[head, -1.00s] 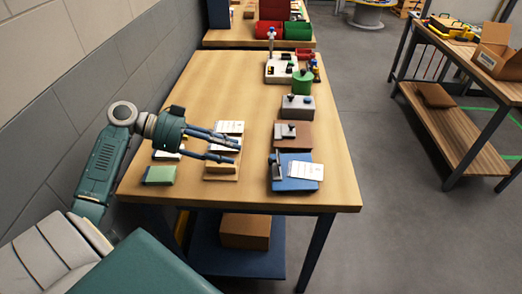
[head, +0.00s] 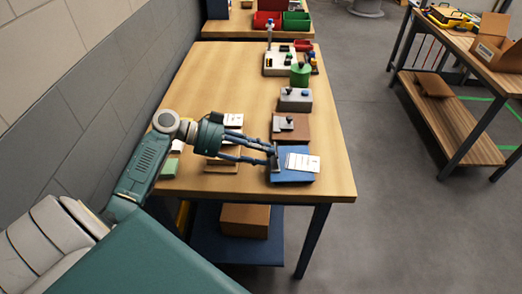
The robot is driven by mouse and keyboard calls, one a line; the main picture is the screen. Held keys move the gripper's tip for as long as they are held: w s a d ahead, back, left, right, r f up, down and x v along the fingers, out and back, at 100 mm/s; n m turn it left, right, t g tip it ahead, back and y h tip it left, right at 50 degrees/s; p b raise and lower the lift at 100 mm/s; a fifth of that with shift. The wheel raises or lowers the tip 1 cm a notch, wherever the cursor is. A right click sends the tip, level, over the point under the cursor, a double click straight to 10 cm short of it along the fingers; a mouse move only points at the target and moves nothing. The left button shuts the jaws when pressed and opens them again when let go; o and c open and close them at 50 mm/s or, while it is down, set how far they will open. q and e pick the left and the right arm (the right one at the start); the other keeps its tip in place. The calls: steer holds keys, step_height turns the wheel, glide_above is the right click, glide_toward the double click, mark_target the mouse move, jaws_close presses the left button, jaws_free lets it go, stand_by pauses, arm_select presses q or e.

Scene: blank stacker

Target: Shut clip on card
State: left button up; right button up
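A blue block (head: 292,178) lies near the table's front right corner. A white printed card (head: 303,162) rests on its top, toward the right. A small grey clip (head: 275,156) stands up at the block's left side, to the left of the card and partly hidden by my fingertips. My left gripper (head: 269,156) reaches in from the left with its fingers apart. Its tips are at the clip; I cannot tell whether they touch it. Nothing shows held between the fingers. My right gripper is out of view.
A wooden stand with cards (head: 222,165) lies under my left gripper. The table (head: 222,75) is clear at its back left.

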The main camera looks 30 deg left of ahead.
arm_select(q)
jaws_close()
steer(key=shift+r, duration=0.15)
